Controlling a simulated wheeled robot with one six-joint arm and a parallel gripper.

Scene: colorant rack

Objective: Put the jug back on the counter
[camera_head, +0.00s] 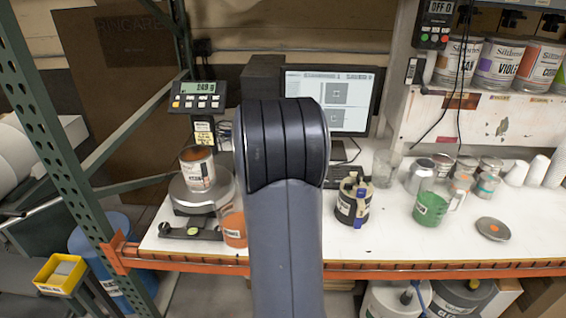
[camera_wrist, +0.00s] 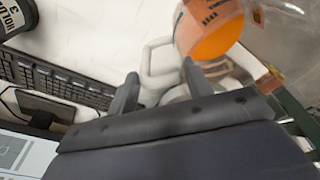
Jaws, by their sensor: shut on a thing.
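The jug (camera_wrist: 208,28) is clear with orange contents and a pale handle (camera_wrist: 158,58). My gripper (camera_wrist: 160,88) is shut on this handle, which lies between its two fingers in the wrist view. In the head view the orange jug (camera_head: 234,226) shows just left of my arm, partly hidden by it, beside the scale. I cannot tell whether its base touches the counter. The white counter (camera_head: 380,240) runs across the head view. My gripper is hidden behind my arm there.
An orange-labelled can (camera_head: 197,170) stands on the scale (camera_head: 193,195). A dark-banded pot (camera_head: 352,203) stands right of my arm, and a green jug (camera_head: 430,208) further right. A monitor (camera_head: 332,98) and keyboard (camera_wrist: 60,80) are behind.

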